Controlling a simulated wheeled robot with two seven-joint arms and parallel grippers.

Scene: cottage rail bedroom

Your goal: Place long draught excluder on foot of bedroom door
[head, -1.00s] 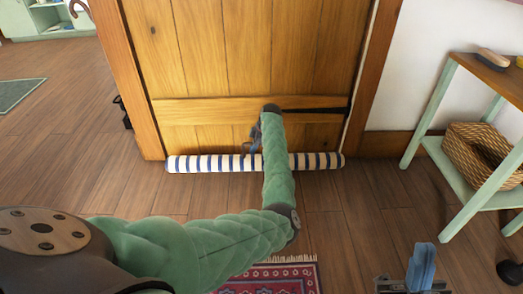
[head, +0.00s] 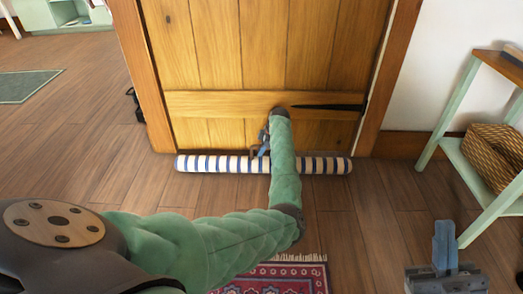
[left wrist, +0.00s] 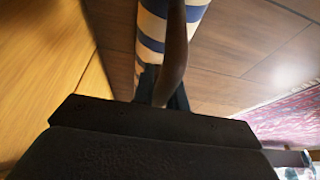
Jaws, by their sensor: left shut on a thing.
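The long draught excluder (head: 220,164), a white roll with blue stripes, lies level along the foot of the wooden bedroom door (head: 225,60). It spans most of the door's width; I cannot tell whether it touches the door. My left gripper (head: 263,148) is at its middle, shut on what looks like its brown strap handle (left wrist: 174,55), seen in the left wrist view above the striped roll (left wrist: 152,30). My forearm hides part of the roll right of the middle. My right gripper (head: 445,247) is at the lower right, away from the roll, its jaw opening unclear.
A green shelf stand (head: 462,165) with a woven basket (head: 494,150) stands at the right wall. A red fringed rug (head: 270,280) lies on the floor in front of me. A green mat (head: 25,87) lies at the far left. The wood floor beside the roll is clear.

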